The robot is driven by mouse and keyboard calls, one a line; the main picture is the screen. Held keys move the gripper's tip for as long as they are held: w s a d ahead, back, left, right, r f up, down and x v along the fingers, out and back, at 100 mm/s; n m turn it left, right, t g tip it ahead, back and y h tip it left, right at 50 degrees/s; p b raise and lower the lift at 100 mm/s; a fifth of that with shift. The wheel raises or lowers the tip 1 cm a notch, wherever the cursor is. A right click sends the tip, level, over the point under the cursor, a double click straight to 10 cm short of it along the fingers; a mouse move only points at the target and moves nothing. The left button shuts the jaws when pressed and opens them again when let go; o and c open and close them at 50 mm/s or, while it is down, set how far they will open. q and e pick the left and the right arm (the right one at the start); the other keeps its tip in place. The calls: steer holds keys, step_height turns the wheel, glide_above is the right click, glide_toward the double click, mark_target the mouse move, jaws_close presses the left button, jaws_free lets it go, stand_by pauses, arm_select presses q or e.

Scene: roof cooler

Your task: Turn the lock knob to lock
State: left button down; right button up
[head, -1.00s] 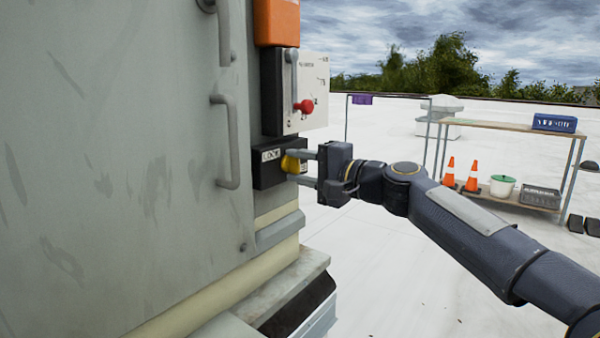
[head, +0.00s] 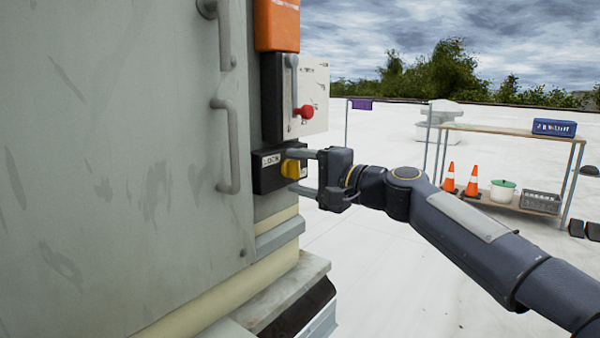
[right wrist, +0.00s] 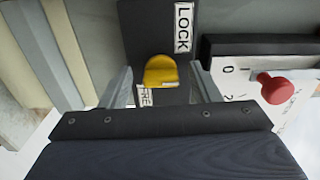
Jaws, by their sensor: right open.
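The yellow lock knob (head: 293,169) sits on a black box (head: 268,180) with a LOCK label on the cooler's side. In the right wrist view the knob (right wrist: 161,71) lies between the two fingers, with a gap on each side. The LOCK label (right wrist: 184,27) is beyond it, and a second, partly covered label (right wrist: 146,97) is at its near edge. My right gripper (head: 301,172) is open, with its fingertips around the knob but apart from it. The left gripper is not in view.
A switch panel (head: 313,85) with a red-knobbed lever (head: 305,111) is just above the black box. An orange box (head: 277,25) is higher up. Grey door handles (head: 231,145) stand out at left. A shelf table (head: 510,133) stands far off at right.

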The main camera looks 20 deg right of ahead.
steer(key=v, duration=0.7)
steer(key=shift+s+d, duration=0.25)
steer(key=shift+s, duration=0.05)
steer(key=s+f+n+g+h+p, duration=0.1)
steer(key=s+f+n+g+h, duration=0.65)
steer(key=s+f, duration=2.4)
step_height(320, 180, up, 31)
steer(key=w+g+p, duration=0.1)
steer(key=w+p, duration=0.1)
steer(key=p, duration=3.1)
steer(key=shift+a+r+n, duration=0.2)
steer(key=shift+a+n, duration=0.15)
steer(key=shift+n, duration=0.1)
